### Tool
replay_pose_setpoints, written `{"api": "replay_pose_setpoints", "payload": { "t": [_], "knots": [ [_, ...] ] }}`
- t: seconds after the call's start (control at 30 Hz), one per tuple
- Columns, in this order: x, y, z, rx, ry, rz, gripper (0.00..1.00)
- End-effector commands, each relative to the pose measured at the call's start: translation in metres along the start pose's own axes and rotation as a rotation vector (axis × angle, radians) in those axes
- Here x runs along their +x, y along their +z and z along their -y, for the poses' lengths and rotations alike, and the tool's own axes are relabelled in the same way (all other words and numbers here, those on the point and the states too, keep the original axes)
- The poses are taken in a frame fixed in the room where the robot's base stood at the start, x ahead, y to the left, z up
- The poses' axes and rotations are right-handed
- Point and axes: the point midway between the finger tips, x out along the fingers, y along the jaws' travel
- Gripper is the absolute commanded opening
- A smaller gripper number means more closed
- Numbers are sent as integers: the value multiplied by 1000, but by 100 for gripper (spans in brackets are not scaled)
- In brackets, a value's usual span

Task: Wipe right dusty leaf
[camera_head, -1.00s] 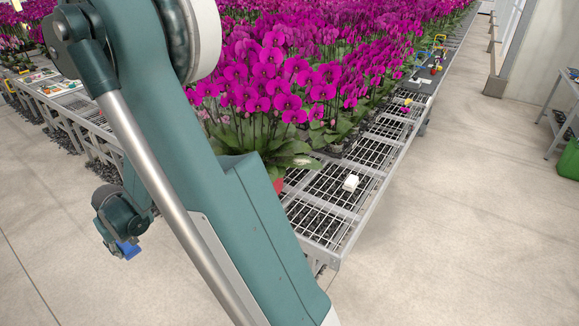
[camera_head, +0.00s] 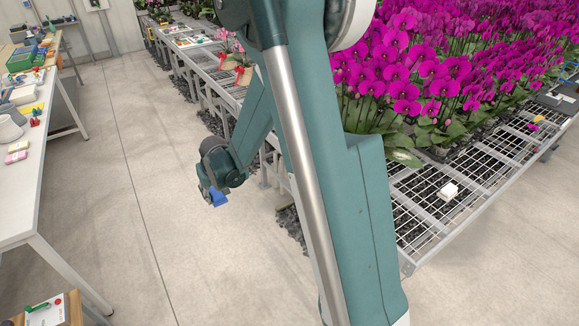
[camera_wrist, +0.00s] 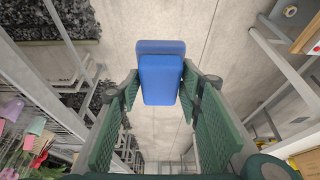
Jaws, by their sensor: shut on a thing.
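My gripper (camera_head: 212,184) hangs over the bare floor in the head view, left of the orchid bench. It is shut on a blue sponge-like block (camera_head: 218,198). In the wrist view the blue block (camera_wrist: 161,78) sits between the green finger pads of my gripper (camera_wrist: 160,88), clear of any leaf. A pale, dull leaf (camera_head: 404,157) sticks out at the low front edge of the magenta orchids (camera_head: 410,70), right of my arm. Whether it is the dusty leaf, I cannot tell. My arm hides part of the plants and bench.
A wire-mesh bench (camera_head: 430,213) carries a small white block (camera_head: 449,190). A white worktable (camera_head: 30,165) with boxes stands at the left, and a wooden box (camera_head: 62,308) is at bottom left. The concrete floor (camera_head: 150,170) between table and bench is clear.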

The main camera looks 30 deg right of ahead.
Motion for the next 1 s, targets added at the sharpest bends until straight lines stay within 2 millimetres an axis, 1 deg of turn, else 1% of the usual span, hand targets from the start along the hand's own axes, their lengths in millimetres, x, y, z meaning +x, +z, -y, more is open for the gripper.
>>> {"api": "replay_pose_setpoints", "payload": {
  "t": [0.17,0.27,0.37,0.47,0.67,1.0],
  "knots": [
    [-1,0,-2,0,0,0,23],
    [-2,-2,-7,0,0,0,23],
    [-5,-3,-17,1,0,0,23],
    [-9,-6,-32,1,0,0,23],
    [-20,-10,-73,0,-1,0,23],
    [-47,-14,-156,-7,-3,0,23]
  ]
}}
